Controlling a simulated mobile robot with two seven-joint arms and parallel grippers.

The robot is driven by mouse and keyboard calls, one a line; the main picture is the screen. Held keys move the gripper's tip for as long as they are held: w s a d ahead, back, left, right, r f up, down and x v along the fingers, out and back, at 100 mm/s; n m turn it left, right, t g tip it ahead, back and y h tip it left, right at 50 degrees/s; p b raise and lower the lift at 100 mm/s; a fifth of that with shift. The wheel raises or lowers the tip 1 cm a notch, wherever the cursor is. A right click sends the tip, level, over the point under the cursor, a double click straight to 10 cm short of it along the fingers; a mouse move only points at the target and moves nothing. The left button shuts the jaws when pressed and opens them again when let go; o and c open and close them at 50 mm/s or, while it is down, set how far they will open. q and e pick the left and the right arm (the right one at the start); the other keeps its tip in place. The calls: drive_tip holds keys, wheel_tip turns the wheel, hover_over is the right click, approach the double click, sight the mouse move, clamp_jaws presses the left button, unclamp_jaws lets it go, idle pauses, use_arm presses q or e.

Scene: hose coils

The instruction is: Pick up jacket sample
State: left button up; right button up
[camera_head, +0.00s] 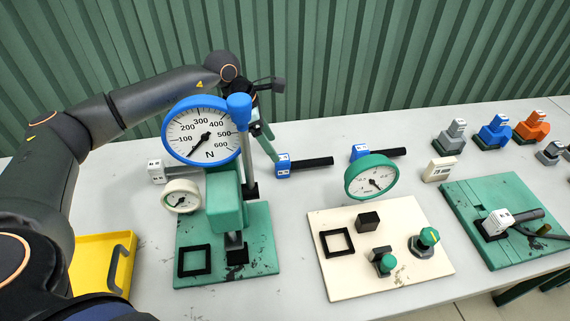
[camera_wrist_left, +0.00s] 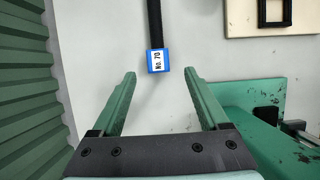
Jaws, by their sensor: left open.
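A black rod with a blue end block (camera_head: 284,164) lies on the table behind the gauge stand, its rod pointing right. The wrist view shows the same kind of piece, its blue block (camera_wrist_left: 156,61) marked "No. 70". I cannot tell for sure that this is the jacket sample. My left gripper (camera_head: 268,146) reaches down behind the large gauge, which partly hides it. In the wrist view my left gripper (camera_wrist_left: 160,74) is open, with green fingers either side of the near end of the blue block. Nothing is gripped. My right gripper is not in view.
A force gauge (camera_head: 202,132) stands on a green base (camera_head: 260,225) in front of the gripper. Another blue-ended rod (camera_head: 385,152) lies to the right. A cream panel (camera_head: 330,280), green board (camera_head: 465,200), yellow tray (camera_head: 95,240) and several coloured connectors (camera_head: 495,132) occupy the table.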

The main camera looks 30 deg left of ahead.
sight(284, 157)
use_arm(q)
drive_tip(key=x, duration=0.3)
drive_tip(key=shift+w+d+f+p, duration=0.1)
drive_tip(key=shift+w+d+p, duration=0.1)
drive_tip(key=shift+p, duration=0.15)
drive_tip(key=p+x, duration=0.1)
drive_tip(key=x, duration=0.3)
drive_tip(key=shift+w+d+f, duration=0.1)
drive_tip(key=shift+w+f, duration=0.05)
drive_tip(key=shift+w, duration=0.15)
clamp_jaws()
